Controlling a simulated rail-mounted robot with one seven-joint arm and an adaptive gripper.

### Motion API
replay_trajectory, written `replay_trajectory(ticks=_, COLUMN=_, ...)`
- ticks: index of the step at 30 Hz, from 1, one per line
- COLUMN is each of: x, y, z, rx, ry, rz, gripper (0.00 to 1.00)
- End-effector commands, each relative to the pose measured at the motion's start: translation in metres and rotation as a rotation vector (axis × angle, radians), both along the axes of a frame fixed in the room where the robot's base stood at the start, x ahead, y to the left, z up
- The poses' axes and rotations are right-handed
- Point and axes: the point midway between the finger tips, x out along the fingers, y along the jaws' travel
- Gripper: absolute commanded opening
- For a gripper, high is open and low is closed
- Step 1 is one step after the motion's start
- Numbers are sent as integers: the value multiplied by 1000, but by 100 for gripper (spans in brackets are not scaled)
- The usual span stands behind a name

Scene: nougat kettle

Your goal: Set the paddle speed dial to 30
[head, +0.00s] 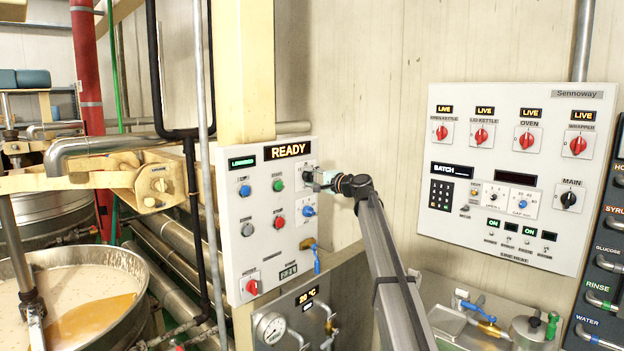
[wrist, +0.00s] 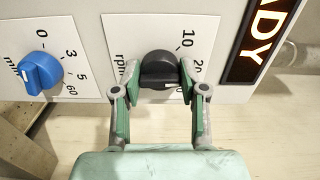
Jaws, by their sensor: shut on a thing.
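The black paddle speed dial (wrist: 160,66) sits on a white plate marked rpm in the wrist view. The numbers 10 and 20 show on the plate; the rest of the scale is hidden behind the knob and a finger. A small pale mark shows on the knob's near edge. My gripper (wrist: 160,80) is shut on the knob, with one green finger on each side. In the head view my gripper (head: 322,181) reaches the upper right of the white control panel (head: 240,211) and hides most of the dial.
A blue timer dial (wrist: 38,70) marked 0, 3, 5 and 60 is beside the black dial. A lit READY display (head: 287,150) is on the same panel. A second panel (head: 560,95) with red knobs is on the right. An open kettle (head: 130,262) stands at left.

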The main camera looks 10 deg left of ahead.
Motion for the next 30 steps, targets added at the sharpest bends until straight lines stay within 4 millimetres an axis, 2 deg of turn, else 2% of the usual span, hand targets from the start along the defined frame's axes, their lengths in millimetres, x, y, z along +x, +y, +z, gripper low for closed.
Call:
replay_trajectory(ticks=18, x=1, y=0, z=6, rx=349, ry=467, rz=0, gripper=8)
replay_trajectory(ticks=30, x=2, y=0, z=5, rx=513, ry=687, rz=0, gripper=8)
